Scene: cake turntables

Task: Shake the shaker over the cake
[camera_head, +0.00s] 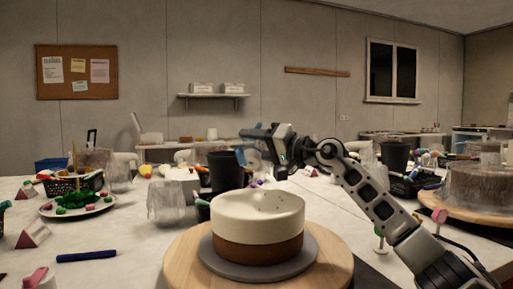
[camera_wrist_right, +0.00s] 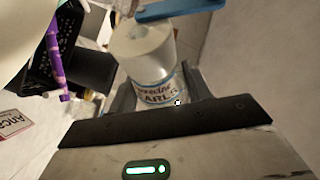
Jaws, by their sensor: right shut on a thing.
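The cake (camera_head: 258,222), white on top and brown below, sits on a grey board (camera_head: 222,264) on a round wooden turntable (camera_head: 190,262). A few small dark specks show on its top. My right gripper (camera_head: 252,140) is above and behind the cake in the head view. In the right wrist view it is shut on the shaker (camera_wrist_right: 148,62), a clear cylinder with a pale end and a lettered label reading "PEARLS". In the head view the shaker is hard to make out at the gripper. My left gripper is not in view.
A dark cup (camera_head: 226,170) and a clear crumpled-looking block (camera_head: 165,202) stand behind the cake. A plate with green and pink pieces (camera_head: 78,204) and a blue pen (camera_head: 87,256) lie left. Another wrapped cake (camera_head: 478,186) stands right.

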